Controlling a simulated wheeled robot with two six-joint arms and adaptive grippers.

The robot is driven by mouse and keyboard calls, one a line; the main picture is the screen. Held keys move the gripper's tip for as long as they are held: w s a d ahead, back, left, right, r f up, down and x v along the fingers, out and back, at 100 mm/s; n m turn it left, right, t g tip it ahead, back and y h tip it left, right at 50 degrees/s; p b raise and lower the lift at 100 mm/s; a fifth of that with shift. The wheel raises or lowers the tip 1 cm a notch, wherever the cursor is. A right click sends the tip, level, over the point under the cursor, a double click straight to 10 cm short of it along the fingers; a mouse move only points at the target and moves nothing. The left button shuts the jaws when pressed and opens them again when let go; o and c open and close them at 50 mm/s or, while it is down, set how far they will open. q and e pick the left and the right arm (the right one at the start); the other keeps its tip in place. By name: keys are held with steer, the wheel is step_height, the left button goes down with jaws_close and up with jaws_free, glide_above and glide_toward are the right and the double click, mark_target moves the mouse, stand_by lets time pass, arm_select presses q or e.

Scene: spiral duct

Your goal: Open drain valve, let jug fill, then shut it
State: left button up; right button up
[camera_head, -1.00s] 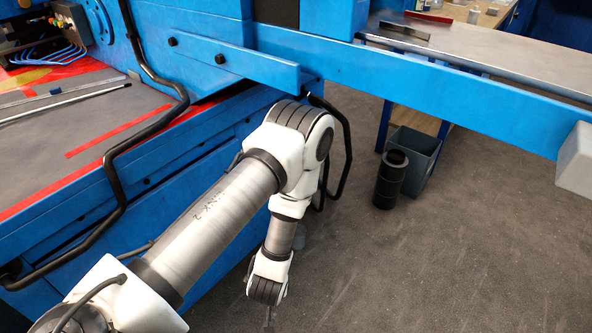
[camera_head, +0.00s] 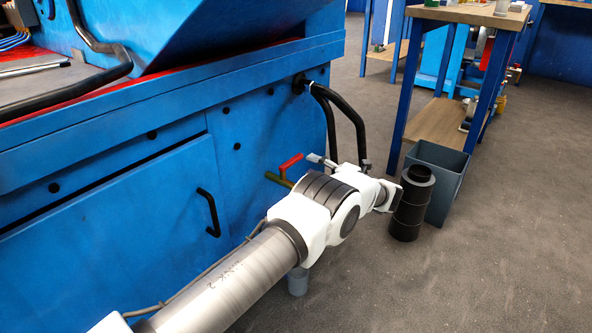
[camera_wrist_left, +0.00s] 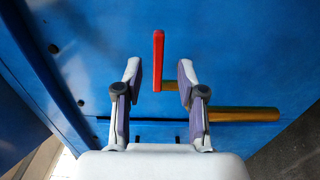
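The drain valve's red lever (camera_head: 291,160) stands out from the blue machine's side panel, above a short brass-coloured pipe (camera_head: 278,180). In the left wrist view the red lever (camera_wrist_left: 158,50) points up the picture, and the brass pipe (camera_wrist_left: 240,114) runs right. My left gripper (camera_head: 316,158) is just right of the lever, mostly hidden by my arm. In the wrist view its fingers (camera_wrist_left: 160,78) are apart with nothing clamped; the lever lies beyond and between them. A grey vessel (camera_head: 297,282), possibly the jug, stands on the floor, mostly hidden by my arm. My right gripper is out of view.
The blue machine (camera_head: 110,200) fills the left, with a black door handle (camera_head: 209,213). Black hoses (camera_head: 345,115) hang at its corner. A black cylinder (camera_head: 410,205) and a grey bin (camera_head: 440,180) stand right of my wrist. Floor at lower right is clear.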

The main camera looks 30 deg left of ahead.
mark_target(299, 160)
arm_select(q)
steer(key=a, duration=0.2)
steer(key=a+b, duration=0.1)
steer(key=a, duration=0.1)
steer(key=a+b, duration=0.1)
steer(key=a, duration=0.1)
steer(key=shift+w+a, duration=0.1)
steer(key=shift+w, duration=0.15)
steer(key=shift+a+r, duration=0.1)
steer(key=shift+a, duration=0.15)
jaws_close()
